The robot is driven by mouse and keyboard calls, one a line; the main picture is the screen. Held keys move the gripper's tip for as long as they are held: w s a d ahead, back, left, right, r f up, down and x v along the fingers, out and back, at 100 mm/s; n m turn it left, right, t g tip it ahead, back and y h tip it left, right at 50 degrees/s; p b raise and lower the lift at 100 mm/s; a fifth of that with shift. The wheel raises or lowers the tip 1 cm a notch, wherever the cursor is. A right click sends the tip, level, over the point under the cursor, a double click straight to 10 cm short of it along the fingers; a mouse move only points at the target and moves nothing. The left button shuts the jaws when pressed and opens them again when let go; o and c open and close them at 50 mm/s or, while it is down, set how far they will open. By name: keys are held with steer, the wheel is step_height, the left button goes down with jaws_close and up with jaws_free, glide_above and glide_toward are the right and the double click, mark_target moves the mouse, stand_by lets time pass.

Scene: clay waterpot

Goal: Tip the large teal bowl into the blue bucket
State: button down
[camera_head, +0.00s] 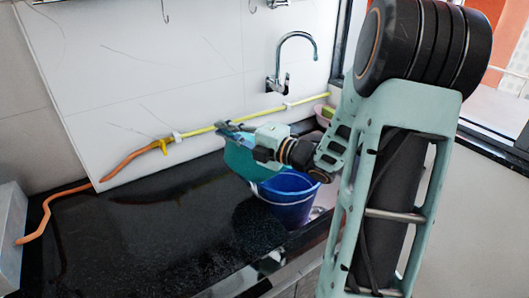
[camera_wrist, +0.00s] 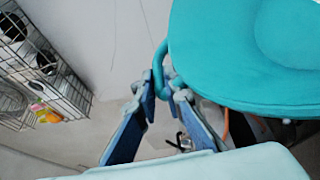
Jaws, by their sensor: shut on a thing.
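The large teal bowl (camera_head: 242,162) is at the upper left of the blue bucket (camera_head: 289,207) in the head view, partly behind my gripper. Its lower right part overlaps the bucket's rim in the picture; I cannot tell whether they touch. My gripper (camera_head: 229,128) is shut on the bowl's rim handle. In the wrist view the bowl (camera_wrist: 255,50) fills the upper right, and its looped handle runs down between my fingertips (camera_wrist: 163,84). The bowl looks tilted, and its contents cannot be made out. The bucket stands upright on the black counter; its inside is mostly hidden.
The black counter (camera_head: 150,230) is clear on the left. A chrome tap (camera_head: 283,65) is on the wall behind, with a yellow and orange hose (camera_head: 215,128) along it. A wire rack (camera_wrist: 40,60) shows in the wrist view.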

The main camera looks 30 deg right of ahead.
steer(key=shift+d, duration=0.1)
steer(key=shift+w+d+r+m+p, duration=0.1)
steer(key=shift+d+r+m+p, duration=0.2)
steer(key=shift+d, duration=0.2)
steer(key=shift+w+d+r+m+p, duration=0.1)
steer(key=shift+d+r+m+p, duration=0.1)
steer(key=shift+d+r, duration=0.25)
steer(key=shift+d, duration=0.1)
stand_by(0.7)
steer(key=shift+w+d+r+m+t+p, duration=0.1)
steer(key=shift+d+r+m+t+p, duration=0.2)
steer(key=shift+d, duration=0.25)
steer(key=shift+w+d+r+m+t+p, duration=0.1)
steer(key=shift+d+r+m+p, duration=0.2)
steer(key=shift+d, duration=0.25)
steer(key=shift+d+r, duration=0.15)
steer(key=shift+d, duration=0.05)
steer(key=shift+w+d+r+m, duration=0.1)
steer(key=shift+d+r+m, duration=0.15)
steer(key=shift+d+r, duration=0.25)
steer(key=shift+w+d+r+m, duration=0.1)
steer(key=shift+d+r+m, duration=0.2)
steer(key=shift+d, duration=0.4)
stand_by(0.4)
steer(key=shift+d, duration=0.15)
